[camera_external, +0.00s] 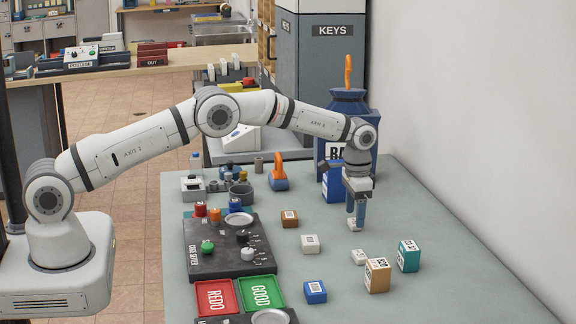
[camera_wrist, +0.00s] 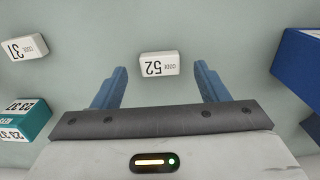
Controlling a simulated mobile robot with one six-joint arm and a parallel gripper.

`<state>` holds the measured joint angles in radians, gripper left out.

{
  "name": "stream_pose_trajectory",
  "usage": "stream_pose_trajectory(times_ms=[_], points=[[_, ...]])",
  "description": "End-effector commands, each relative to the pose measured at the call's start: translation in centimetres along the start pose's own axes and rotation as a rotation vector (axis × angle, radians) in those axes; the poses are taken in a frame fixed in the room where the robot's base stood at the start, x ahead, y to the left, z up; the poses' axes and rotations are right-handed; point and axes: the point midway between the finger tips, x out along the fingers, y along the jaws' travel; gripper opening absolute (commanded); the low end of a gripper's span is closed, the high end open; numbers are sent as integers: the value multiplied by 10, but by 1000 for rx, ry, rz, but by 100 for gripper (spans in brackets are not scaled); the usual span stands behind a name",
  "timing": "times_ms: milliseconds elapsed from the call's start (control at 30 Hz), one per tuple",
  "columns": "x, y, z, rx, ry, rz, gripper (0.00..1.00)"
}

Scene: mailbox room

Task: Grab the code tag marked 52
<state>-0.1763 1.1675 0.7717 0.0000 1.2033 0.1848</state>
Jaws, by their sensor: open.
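The code tag marked 52 (camera_wrist: 159,65) is a small white block with black print, which reads upside down in the wrist view. It lies on the grey-green table and also shows in the external view (camera_external: 355,225), just below my gripper (camera_external: 357,212). My gripper is open, with its blue fingers pointing down. In the wrist view my gripper (camera_wrist: 160,75) has one finger on each side of the tag, with a gap on both sides. I cannot tell the exact height of the fingertips above the table.
A dark blue box (camera_wrist: 300,70) stands to the right. In the external view, a tan box (camera_external: 376,276) and a white block (camera_external: 310,244) stand nearby.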

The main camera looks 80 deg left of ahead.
Motion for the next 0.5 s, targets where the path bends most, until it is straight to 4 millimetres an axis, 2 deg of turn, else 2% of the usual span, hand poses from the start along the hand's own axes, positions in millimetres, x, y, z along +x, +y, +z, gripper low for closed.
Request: stream_pose_trajectory(times_ms=[133, 333, 500], points=[[18, 0, 0, 0, -1, 0, 67], [20, 0, 0, 0, 1, 0, 67], [19, 0, 0, 0, 1, 0, 54]])
